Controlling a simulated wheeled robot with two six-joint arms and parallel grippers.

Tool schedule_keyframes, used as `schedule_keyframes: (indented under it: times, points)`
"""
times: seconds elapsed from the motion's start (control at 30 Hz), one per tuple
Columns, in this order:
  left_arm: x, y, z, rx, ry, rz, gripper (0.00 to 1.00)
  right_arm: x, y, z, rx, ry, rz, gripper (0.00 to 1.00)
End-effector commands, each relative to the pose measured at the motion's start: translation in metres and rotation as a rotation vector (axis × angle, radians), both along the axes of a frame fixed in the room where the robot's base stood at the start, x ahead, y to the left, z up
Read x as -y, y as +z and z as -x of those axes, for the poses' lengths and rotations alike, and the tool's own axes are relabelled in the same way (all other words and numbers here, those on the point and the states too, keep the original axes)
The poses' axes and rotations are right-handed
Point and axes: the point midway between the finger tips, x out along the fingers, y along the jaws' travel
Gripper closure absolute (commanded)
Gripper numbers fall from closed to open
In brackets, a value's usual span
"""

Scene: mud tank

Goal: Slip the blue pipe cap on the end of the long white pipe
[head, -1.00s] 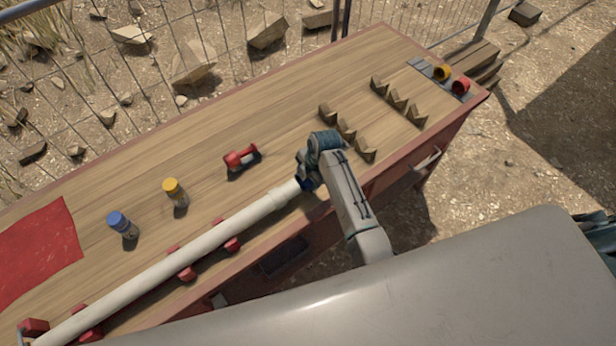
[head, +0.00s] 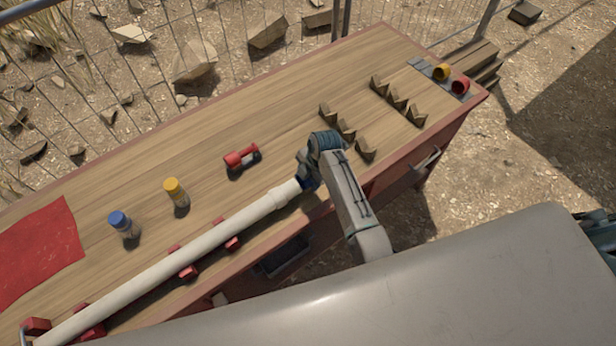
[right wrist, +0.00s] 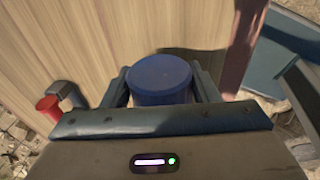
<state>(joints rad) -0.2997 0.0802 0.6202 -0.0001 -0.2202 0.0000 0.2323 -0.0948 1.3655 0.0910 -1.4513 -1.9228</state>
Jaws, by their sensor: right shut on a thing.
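The long white pipe (head: 170,262) lies along the front of the wooden workbench in red supports, running from the lower left to the middle. My right gripper (head: 308,178) is at the pipe's right end. It is shut on the blue pipe cap (right wrist: 160,80), which sits between the two fingers in the right wrist view. In the head view a little of the blue cap shows at the pipe's end, mostly hidden by the gripper. I cannot tell whether the cap is around the pipe end or only against it. My left gripper does not show.
On the bench (head: 250,110) stand a blue-topped jar (head: 122,224), a yellow-topped jar (head: 176,192) and a red object (head: 241,158). Several wooden V-blocks (head: 365,149) stand to the right. Yellow and red caps (head: 460,85) sit at the far right corner. A red mat (head: 40,250) lies at left.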

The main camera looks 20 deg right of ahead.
Motion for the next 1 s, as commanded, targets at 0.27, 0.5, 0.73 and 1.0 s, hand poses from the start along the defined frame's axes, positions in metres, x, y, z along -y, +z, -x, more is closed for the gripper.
schedule_keyframes:
  times: [0.27, 0.5, 0.73, 1.0]
  points:
    - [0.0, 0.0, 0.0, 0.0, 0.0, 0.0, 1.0, -0.004, 0.0, 0.002, 0.0, 0.0, -0.001, 0.69]
    - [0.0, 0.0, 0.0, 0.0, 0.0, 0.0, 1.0, -0.011, 0.0, 0.004, 0.0, 0.0, -0.001, 0.69]
    - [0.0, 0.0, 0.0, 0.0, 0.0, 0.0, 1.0, -0.018, 0.0, 0.006, 0.0, 0.0, -0.001, 0.69]
    - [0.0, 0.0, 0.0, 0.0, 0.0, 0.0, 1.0, -0.025, 0.0, 0.009, 0.0, 0.0, -0.001, 0.69]
